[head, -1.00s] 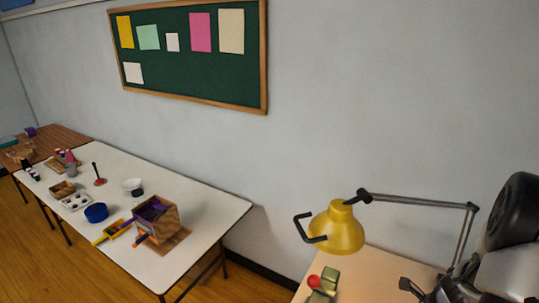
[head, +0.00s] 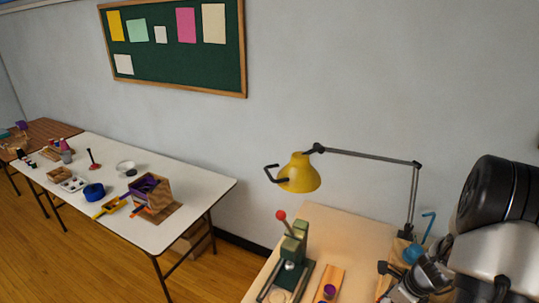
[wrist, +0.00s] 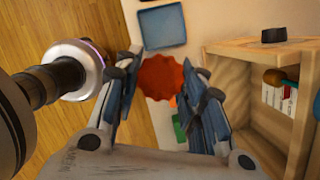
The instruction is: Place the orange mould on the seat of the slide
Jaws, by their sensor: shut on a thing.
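In the wrist view my gripper (wrist: 161,73) has its two fingers apart, closed around a red-orange scalloped piece (wrist: 160,78), which looks like the orange mould. In the head view a green press (head: 292,250) with a red-knobbed lever stands on the near table. A wooden board (head: 332,279) beside its base carries a small purple piece (head: 329,291). I cannot tell for sure which part is the slide or its seat. My gripper's fingertips and the mould are not clear in the head view.
A yellow lamp (head: 299,174) arches over the near table (head: 335,222). A blue item (head: 413,252) stands near its base. In the wrist view a wooden cubby (wrist: 240,85) is at right and a blue square (wrist: 162,27) above. A white table (head: 190,190) with craft things is at left.

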